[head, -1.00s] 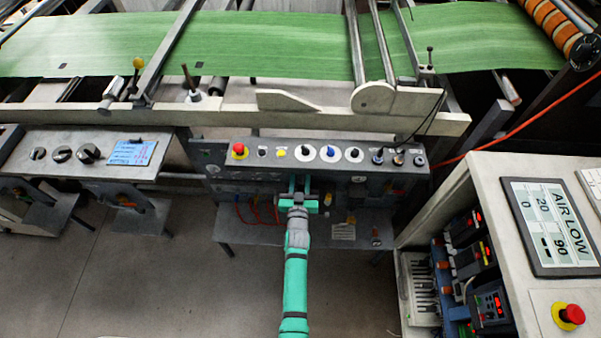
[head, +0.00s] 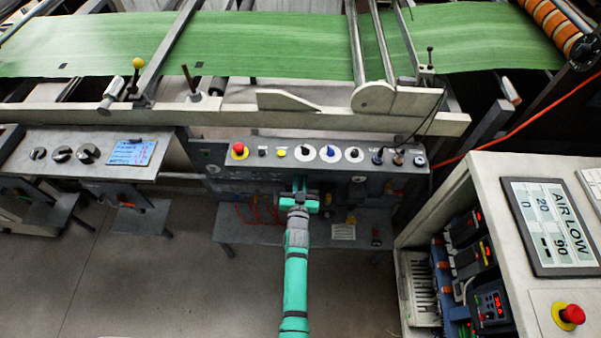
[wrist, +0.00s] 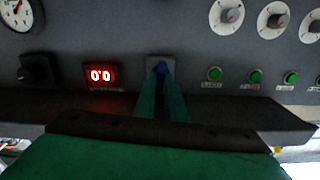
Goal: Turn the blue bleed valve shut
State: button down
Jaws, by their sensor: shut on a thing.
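In the head view my gripper (head: 300,183) reaches the panel front below the row of knobs. The valve itself is hidden there by the gripper.
In the wrist view a red display (wrist: 100,75) reading about 0.0 and a black knob (wrist: 36,70) are left of the valve. Several green buttons (wrist: 214,73) are to the right. The control box (head: 330,155) overhangs the gripper. A white cabinet (head: 480,185) stands to the right.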

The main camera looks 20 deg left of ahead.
jog(key=shift+d+f+m, duration=0.1)
jog(key=shift+m, duration=2.65)
jog(key=shift+d+f+m, duration=0.1)
jog(key=shift+m, duration=2.7)
jog(key=shift+d+f+m, duration=0.1)
jog(key=shift+m, duration=2.65)
jog(key=c, duration=1.8)
grip_release()
jog(key=v, duration=1)
jog(key=shift+s, duration=0.35)
jog(key=shift+d, duration=0.1)
